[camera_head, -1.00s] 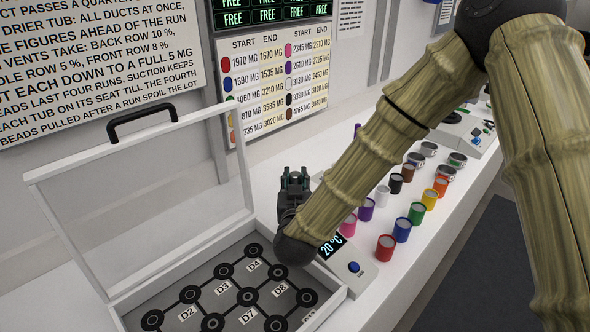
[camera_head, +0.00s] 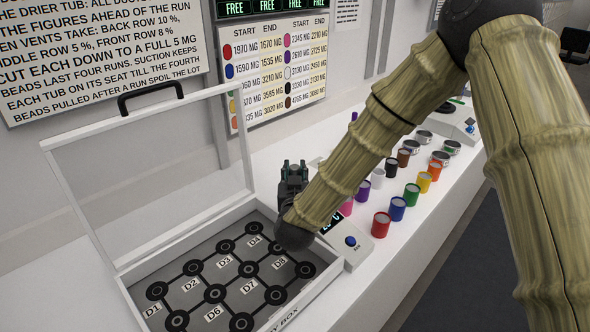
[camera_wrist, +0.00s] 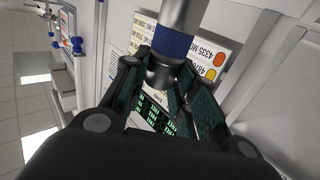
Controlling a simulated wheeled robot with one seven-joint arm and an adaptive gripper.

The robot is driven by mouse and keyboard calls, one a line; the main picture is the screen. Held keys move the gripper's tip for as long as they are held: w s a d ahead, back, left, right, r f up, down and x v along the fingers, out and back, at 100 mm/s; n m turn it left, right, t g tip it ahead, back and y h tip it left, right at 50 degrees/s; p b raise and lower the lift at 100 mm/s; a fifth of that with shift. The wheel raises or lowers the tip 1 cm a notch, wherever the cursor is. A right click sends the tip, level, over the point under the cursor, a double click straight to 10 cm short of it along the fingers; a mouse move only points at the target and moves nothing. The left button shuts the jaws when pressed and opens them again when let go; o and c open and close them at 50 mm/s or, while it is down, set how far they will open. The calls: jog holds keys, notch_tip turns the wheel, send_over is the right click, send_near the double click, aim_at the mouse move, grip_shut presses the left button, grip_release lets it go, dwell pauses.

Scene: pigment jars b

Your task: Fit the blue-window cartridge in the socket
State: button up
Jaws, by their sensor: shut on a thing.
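My gripper (camera_head: 293,178) stands upright above the back right corner of the open box, beside the back wall. In the wrist view my gripper (camera_wrist: 162,78) is shut on a grey cylinder with a blue band, which looks like the blue-window cartridge (camera_wrist: 174,42). The cartridge sticks out beyond the fingers, and its far end is cut off by the frame's top edge. In the head view I cannot make out the cartridge. I cannot tell which thing in view is the socket.
The dry box (camera_head: 205,290) has linked round seats and a raised clear lid (camera_head: 150,180) with a black handle. A small unit with a blue button (camera_head: 350,241) stands right of it. Several coloured jars (camera_head: 397,208) line the white counter. Charts hang behind.

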jog(key=shift+w+f, duration=0.15)
jog(key=shift+f, duration=0.15)
jog(key=shift+a+f+b, duration=0.1)
jog(key=shift+f+b, duration=0.1)
jog(key=shift+b, duration=0.15)
jog(key=s, duration=0.1)
jog(key=s+r, duration=0.1)
jog(key=s, duration=0.2)
jog(key=shift+r, duration=0.3)
jog(key=shift+w+f+b, duration=0.3)
jog(key=shift+w+f, duration=0.25)
jog(key=shift+w, duration=0.2)
jog(key=shift+w+f, duration=0.1)
jog(key=shift+w, duration=0.05)
jog(key=shift+w, duration=0.15)
